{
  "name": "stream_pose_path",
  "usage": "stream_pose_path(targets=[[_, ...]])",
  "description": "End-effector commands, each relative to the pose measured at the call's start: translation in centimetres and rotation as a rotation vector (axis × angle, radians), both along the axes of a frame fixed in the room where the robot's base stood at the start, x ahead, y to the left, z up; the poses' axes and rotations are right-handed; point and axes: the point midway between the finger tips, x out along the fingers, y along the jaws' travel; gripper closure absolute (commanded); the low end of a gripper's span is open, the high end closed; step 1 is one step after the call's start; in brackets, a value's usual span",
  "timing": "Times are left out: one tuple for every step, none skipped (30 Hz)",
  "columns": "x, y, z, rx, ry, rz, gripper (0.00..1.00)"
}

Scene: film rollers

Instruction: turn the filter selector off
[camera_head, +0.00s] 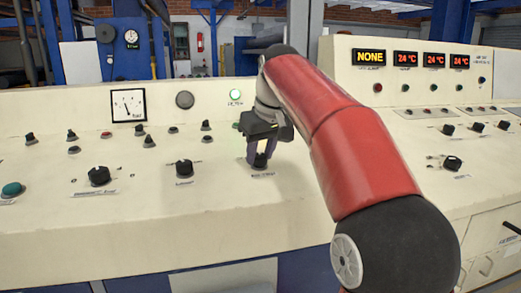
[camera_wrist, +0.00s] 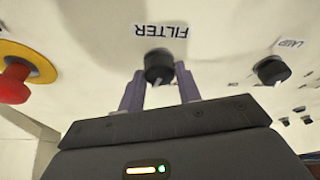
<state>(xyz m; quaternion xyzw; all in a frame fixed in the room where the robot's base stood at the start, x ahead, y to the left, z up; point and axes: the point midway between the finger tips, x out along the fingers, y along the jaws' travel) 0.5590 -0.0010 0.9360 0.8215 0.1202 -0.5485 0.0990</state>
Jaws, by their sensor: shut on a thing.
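The filter selector is a black round knob (camera_wrist: 158,64) on the cream console, with an upside-down FILTER label (camera_wrist: 161,31) beside it in the wrist view. A pale mark shows on the knob's lower side. My gripper (camera_wrist: 160,88) has its two purple fingers on either side of the knob, shut on it. In the head view my gripper (camera_head: 261,153) points down at the same dark knob (camera_head: 260,160), partly hidden by the fingers.
In the wrist view, a red button on a yellow base (camera_wrist: 15,82) is at left and another black knob (camera_wrist: 271,70) at right. In the head view, two black knobs (camera_head: 184,168) (camera_head: 99,176) stand left of my gripper. A display reading NONE (camera_head: 369,57) is at right.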

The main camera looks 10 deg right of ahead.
Motion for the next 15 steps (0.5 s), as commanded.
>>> stream_pose_path(targets=[[0.03,-0.04,0.12,-0.002,0.001,0.036,0.89],[0.04,-0.07,0.1,-0.006,0.0,0.06,0.89],[0.05,-0.09,0.08,-0.009,0.0,0.096,0.89],[0.06,-0.09,0.06,-0.01,0.001,0.124,0.89],[0.08,-0.11,0.04,-0.013,0.001,0.152,0.89],[0.09,-0.14,0.05,-0.018,0.0,0.19,0.89],[0.1,-0.13,0.05,-0.021,-0.001,0.219,0.89],[0.11,-0.13,0.05,-0.023,-0.001,0.247,0.89],[0.1,-0.16,0.05,-0.028,-0.001,0.285,0.89],[0.11,-0.17,0.04,-0.03,-0.001,0.313,0.89],[0.13,-0.18,0.04,-0.033,-0.002,0.342,0.89],[0.17,-0.19,0.05,-0.036,-0.003,0.379,0.89],[0.17,-0.21,0.04,-0.039,-0.001,0.407,0.89],[0.17,-0.23,0.02,-0.042,0.0,0.436,0.89],[0.19,-0.23,0.04,-0.046,-0.002,0.471,0.89]])
